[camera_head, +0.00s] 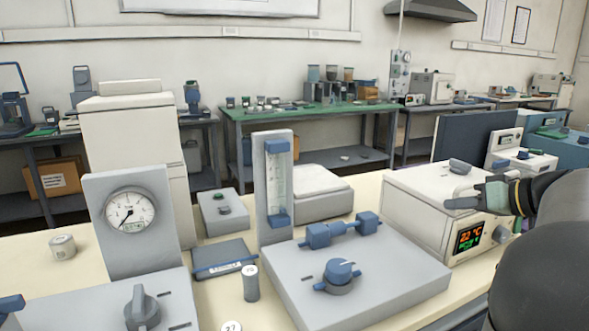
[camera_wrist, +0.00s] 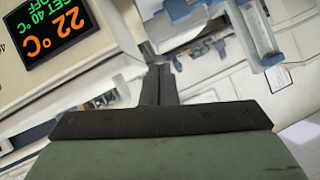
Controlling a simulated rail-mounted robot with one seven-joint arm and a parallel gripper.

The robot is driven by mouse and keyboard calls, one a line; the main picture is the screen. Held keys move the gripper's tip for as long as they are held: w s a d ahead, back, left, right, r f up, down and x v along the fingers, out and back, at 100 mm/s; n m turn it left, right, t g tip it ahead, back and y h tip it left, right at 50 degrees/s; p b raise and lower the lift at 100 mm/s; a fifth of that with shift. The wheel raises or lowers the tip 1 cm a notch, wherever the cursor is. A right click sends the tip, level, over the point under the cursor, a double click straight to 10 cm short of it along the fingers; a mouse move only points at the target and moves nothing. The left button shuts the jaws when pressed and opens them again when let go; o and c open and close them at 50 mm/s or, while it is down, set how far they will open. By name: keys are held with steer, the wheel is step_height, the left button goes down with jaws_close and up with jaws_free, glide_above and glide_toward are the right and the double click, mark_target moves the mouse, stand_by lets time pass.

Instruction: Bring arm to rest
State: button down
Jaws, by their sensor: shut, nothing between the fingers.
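My gripper (camera_head: 462,203) is at the right of the head view, in front of a white furnace box (camera_head: 420,205) with a lit display (camera_head: 468,238). Its fingers point left and are shut with nothing between them. In the wrist view the gripper (camera_wrist: 159,70) shows its two dark fingers pressed together. The display also shows at the upper left of the wrist view (camera_wrist: 50,32), reading 22 °C in orange with green text above. The gripper hides part of the box's front and top edge. I cannot tell whether it touches the box.
A flowmeter panel (camera_head: 274,185) on a grey base with blue valves stands left of the box. A pressure gauge (camera_head: 130,210) is farther left. A green-topped bench (camera_head: 300,112) stands behind.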

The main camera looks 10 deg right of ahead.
steer(key=s+a+r+m+g+p, duration=0.15)
steer(key=a+g+p, duration=0.25)
steer(key=a+p, duration=0.5)
steer(key=s+a+f+n+g+p, duration=0.15)
steer(key=a+g+p, duration=0.25)
steer(key=a, duration=1)
steer(key=s+a+g+h+p, duration=0.1)
steer(key=s+a+h+p, duration=0.1)
steer(key=s+a+p, duration=0.2)
steer(key=s+a+g+h+p, duration=0.2)
steer(key=s+p, duration=0.4)
steer(key=s, duration=0.4)
steer(key=shift+a+h+p, duration=0.3)
steer(key=shift+a+h, duration=0.2)
steer(key=shift+a, duration=0.75)
steer(key=shift+r, duration=0.1)
